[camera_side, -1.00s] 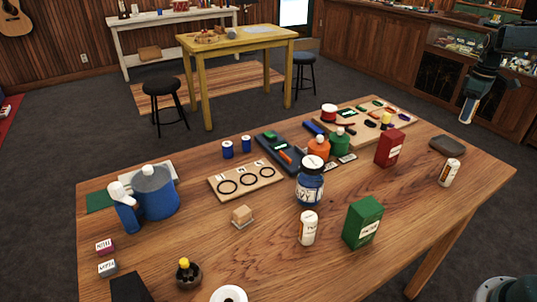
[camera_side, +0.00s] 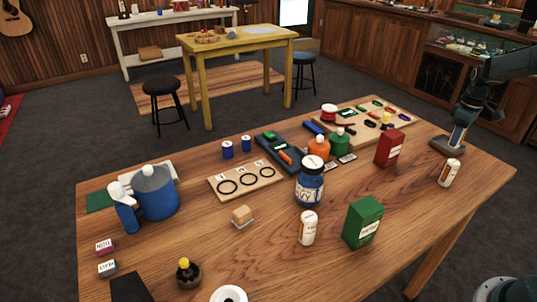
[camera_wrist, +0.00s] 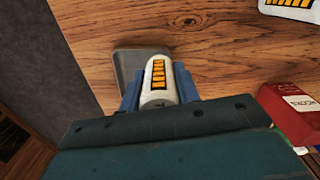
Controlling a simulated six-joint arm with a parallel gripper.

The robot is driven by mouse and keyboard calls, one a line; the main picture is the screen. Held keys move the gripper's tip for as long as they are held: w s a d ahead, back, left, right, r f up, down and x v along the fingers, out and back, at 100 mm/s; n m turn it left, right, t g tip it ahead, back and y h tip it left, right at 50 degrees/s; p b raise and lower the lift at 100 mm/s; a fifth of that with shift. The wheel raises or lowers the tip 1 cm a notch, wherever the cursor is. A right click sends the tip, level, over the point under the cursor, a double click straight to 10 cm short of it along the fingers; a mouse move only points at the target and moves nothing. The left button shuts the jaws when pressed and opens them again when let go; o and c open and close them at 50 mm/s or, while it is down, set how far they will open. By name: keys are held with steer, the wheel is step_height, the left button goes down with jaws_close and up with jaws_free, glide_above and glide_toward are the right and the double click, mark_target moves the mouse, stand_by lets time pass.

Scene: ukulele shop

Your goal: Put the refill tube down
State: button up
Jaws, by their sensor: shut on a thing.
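The refill tube (camera_wrist: 160,82), white with an orange and black label, is between the blue fingers of my gripper (camera_wrist: 160,92) in the wrist view. My gripper is shut on it. In the side view my gripper (camera_side: 457,138) is low over the grey pad (camera_side: 443,149) at the table's right end. The pad also shows under the tube in the wrist view (camera_wrist: 124,68). I cannot tell whether the tube touches the pad; the tube is hard to make out in the side view.
A white labelled bottle (camera_side: 449,172) stands in front of the pad. A red box (camera_side: 389,148) stands to its left, and a green box (camera_side: 362,222) is nearer. The table edge (camera_wrist: 82,57) is close to the pad. Bare wood (camera_side: 440,215) lies in front.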

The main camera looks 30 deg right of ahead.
steer(key=shift+f, duration=0.45)
steer(key=shift+f, duration=0.3)
steer(key=o, duration=1)
steer(key=shift+c, duration=0.2)
steer(key=shift+r, duration=0.1)
step_height(320, 180, up, 11)
steer(key=shift+r, duration=0.7)
steer(key=shift+a+r, duration=0.1)
